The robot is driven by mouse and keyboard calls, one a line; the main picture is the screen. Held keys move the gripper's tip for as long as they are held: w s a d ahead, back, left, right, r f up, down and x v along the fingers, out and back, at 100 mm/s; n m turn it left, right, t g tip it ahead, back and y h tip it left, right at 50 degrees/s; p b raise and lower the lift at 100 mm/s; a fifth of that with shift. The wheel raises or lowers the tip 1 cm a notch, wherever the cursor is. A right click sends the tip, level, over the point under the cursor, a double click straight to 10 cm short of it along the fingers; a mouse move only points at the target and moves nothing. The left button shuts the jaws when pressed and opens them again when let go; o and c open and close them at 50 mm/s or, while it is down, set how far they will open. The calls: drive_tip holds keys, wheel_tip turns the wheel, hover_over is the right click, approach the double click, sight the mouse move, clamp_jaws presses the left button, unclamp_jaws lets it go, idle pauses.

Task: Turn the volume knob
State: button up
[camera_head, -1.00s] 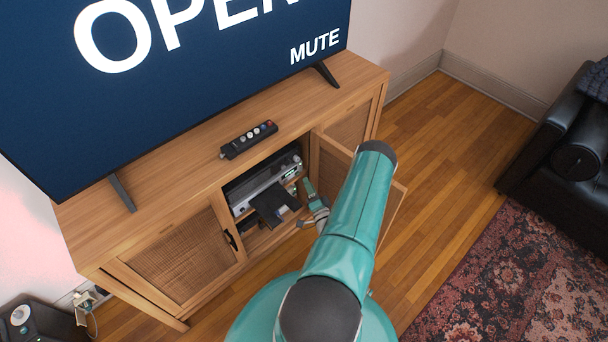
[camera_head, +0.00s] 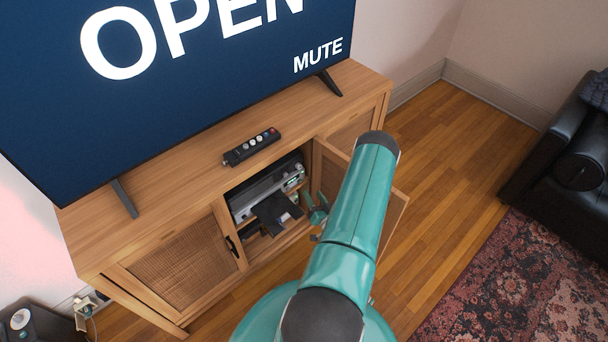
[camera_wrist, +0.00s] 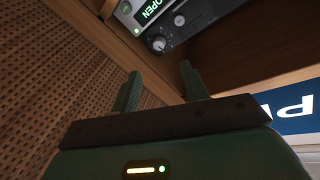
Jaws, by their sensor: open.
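A silver audio unit (camera_head: 264,192) sits inside the open compartment of the wooden cabinet. In the wrist view, a silver front with a lit "OPEN" display (camera_wrist: 152,9) and a dark panel stand at the top. A round knob (camera_wrist: 159,43) shows on the dark panel, and a smaller round control (camera_wrist: 179,20) is near it. I cannot tell which is the volume knob. My gripper (camera_wrist: 162,86) is open and empty, its two green fingers pointing toward the panel, apart from the knob. In the head view, my gripper (camera_head: 317,209) is at the compartment's right side, partly hidden by my arm.
The open cabinet door (camera_head: 393,212) stands right of the compartment; its woven panel (camera_wrist: 75,85) fills the left of the wrist view. A remote (camera_head: 251,147) lies on the cabinet top (camera_head: 190,165) below the TV. A dark flat piece (camera_head: 277,214) juts out below the unit.

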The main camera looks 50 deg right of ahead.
sight(300, 168)
wheel_tip(300, 168, up, 5)
drive_tip(key=n+g+y, duration=0.2)
drive_tip(key=n, duration=1.4)
drive_tip(key=x, duration=0.9)
drive_tip(key=d+x, duration=0.1)
drive_tip(key=x, duration=0.3)
drive_tip(key=shift+s+f, duration=0.2)
drive_tip(key=shift+f, duration=0.25)
clamp_jaws()
drive_tip(key=shift+a+f+n+h, duration=0.1)
drive_tip(key=shift+f+n+h, duration=0.05)
drive_tip(key=shift+n+h, duration=0.65)
drive_tip(key=shift+n, duration=0.1)
unclamp_jaws()
